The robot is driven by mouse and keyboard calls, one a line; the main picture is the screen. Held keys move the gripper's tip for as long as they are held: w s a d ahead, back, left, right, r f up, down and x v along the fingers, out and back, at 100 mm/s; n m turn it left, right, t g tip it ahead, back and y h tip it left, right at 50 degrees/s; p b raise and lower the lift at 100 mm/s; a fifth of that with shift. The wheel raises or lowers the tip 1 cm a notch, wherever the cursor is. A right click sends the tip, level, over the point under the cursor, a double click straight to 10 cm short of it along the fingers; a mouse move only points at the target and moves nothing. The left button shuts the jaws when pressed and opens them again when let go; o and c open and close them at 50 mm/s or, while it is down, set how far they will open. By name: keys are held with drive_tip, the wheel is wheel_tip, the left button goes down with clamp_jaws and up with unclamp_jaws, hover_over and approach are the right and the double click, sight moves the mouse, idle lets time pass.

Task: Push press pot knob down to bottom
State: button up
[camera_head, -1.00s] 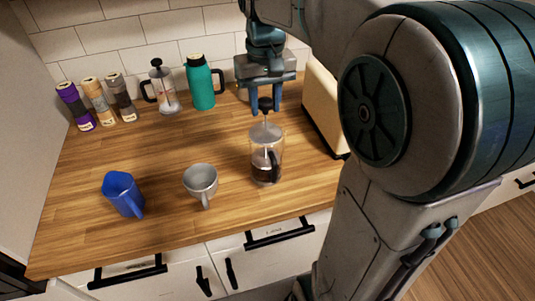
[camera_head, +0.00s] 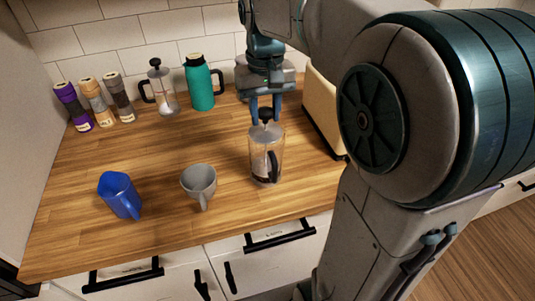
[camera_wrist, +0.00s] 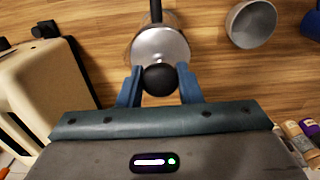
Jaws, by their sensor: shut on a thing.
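The press pot (camera_head: 264,158) is a glass jug with a black handle, upright on the wooden counter, with dark coffee low inside. Its black knob (camera_head: 266,114) sits close above the lid, with only a short bit of rod showing. My gripper (camera_head: 265,112) points down over the pot, shut on the knob. In the wrist view the round black knob (camera_wrist: 160,79) lies between the two blue fingers, over the pale lid (camera_wrist: 160,46). The plunger disc inside the glass shows only faintly.
A grey mug (camera_head: 199,182) and a blue mug (camera_head: 120,195) stand to the left. A cream toaster (camera_head: 324,112) is close on the right. A second press pot (camera_head: 163,88), a teal flask (camera_head: 201,84) and spice jars (camera_head: 96,98) stand at the back.

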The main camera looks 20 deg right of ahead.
drive_tip(key=shift+f+b, duration=0.55)
drive_tip(key=shift+f, duration=0.35)
drive_tip(key=o, duration=1)
drive_tip(key=shift+o, duration=0.2)
wheel_tip(320, 180, up, 8)
drive_tip(key=p, duration=0.7)
drive_tip(key=shift+r, duration=0.15)
drive_tip(key=shift+s, duration=0.1)
